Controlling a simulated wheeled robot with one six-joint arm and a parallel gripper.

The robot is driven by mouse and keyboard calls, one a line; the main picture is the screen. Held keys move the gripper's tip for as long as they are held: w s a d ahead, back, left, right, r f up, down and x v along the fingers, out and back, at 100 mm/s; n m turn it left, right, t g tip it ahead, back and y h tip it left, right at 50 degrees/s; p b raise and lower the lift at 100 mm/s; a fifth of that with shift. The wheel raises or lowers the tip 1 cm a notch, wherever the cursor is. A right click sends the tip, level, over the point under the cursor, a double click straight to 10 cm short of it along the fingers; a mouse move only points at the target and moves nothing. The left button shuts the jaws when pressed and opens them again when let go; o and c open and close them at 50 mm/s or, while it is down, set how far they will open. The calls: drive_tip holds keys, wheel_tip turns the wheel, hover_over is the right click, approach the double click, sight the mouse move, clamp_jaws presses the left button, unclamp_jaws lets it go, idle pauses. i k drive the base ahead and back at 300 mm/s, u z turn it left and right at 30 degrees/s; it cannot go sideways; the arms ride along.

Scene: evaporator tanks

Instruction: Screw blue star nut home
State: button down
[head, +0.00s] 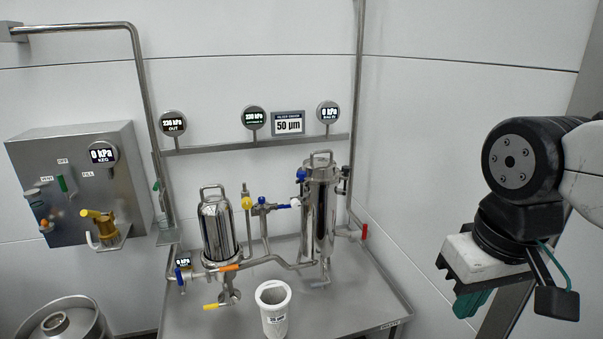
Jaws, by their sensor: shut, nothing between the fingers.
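A small blue knob (301,175), which looks like the blue star nut, sits at the upper left edge of the tall steel filter housing (319,215). It is too small to tell how far it is screwed in. The housing has a handle on its lid and stands upright on the steel table. My gripper (472,303), with green fingers, is at the lower right, well to the right of the housing. It is shut and empty, pointing downward and apart from everything.
A shorter steel housing (217,230) stands left on the steel table (365,300), with pipes and coloured valve handles between the two. A control box (75,180) hangs left. Space between my gripper and the table is clear.

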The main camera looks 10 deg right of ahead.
sight(300, 175)
drive_tip(key=k, duration=0.6)
drive_tip(key=u, duration=0.6)
drive_tip(key=i, duration=0.45)
drive_tip(key=u, duration=0.65)
drive_tip(key=i, duration=1.15)
drive_tip(key=z, duration=0.6)
